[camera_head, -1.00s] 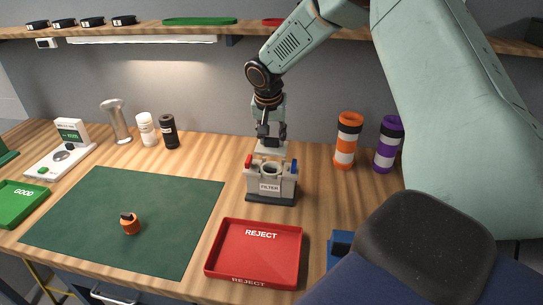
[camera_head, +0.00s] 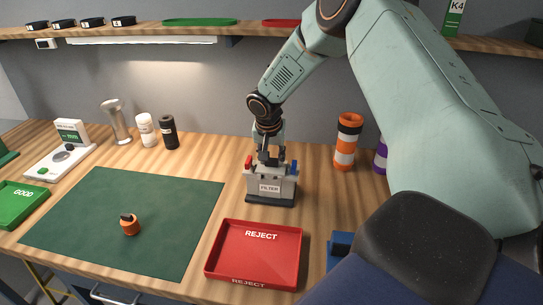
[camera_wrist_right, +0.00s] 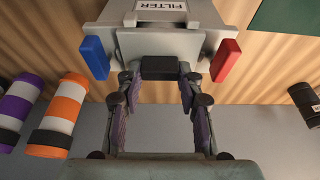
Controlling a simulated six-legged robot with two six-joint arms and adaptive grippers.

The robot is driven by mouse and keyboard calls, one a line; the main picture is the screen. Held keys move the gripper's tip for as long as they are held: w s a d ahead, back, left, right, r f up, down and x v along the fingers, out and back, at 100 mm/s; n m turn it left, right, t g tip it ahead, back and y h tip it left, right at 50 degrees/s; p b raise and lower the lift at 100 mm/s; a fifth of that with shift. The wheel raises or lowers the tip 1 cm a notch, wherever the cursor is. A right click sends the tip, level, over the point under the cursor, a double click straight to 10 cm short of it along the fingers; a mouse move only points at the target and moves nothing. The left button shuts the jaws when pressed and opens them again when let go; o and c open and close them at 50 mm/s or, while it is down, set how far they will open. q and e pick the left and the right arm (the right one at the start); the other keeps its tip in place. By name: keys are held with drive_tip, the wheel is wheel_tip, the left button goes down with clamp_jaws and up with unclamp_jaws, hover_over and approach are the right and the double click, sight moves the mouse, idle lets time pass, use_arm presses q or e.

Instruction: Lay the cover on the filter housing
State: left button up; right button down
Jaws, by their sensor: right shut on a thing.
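The grey filter housing (camera_head: 286,186) stands on its dark base on the table, with a red clip (camera_head: 248,161) on its left and a blue clip (camera_head: 295,166) on its right. My right gripper (camera_head: 268,158) is directly over it, pointing down. In the right wrist view, the gripper (camera_wrist_right: 158,75) is shut on the black handle (camera_wrist_right: 158,67) of the light grey cover (camera_wrist_right: 160,44). The cover is at the housing's top between the two clips; whether it rests fully on it I cannot tell. The housing's opening is hidden. My left gripper is not in view.
A red REJECT tray (camera_head: 252,282) is in front of the housing. A green mat (camera_head: 90,215) with an orange part (camera_head: 130,225) lies left. An orange-white cylinder (camera_head: 346,150) and a purple-white one (camera_head: 380,158) stand right. A shelf (camera_head: 230,38) runs behind.

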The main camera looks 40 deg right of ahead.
drive_tip(key=c, duration=0.9)
unclamp_jaws()
drive_tip(key=shift+c, duration=0.2)
drive_tip(key=shift+o, duration=0.5)
drive_tip(key=shift+r, duration=0.3)
drive_tip(key=v, duration=1.2)
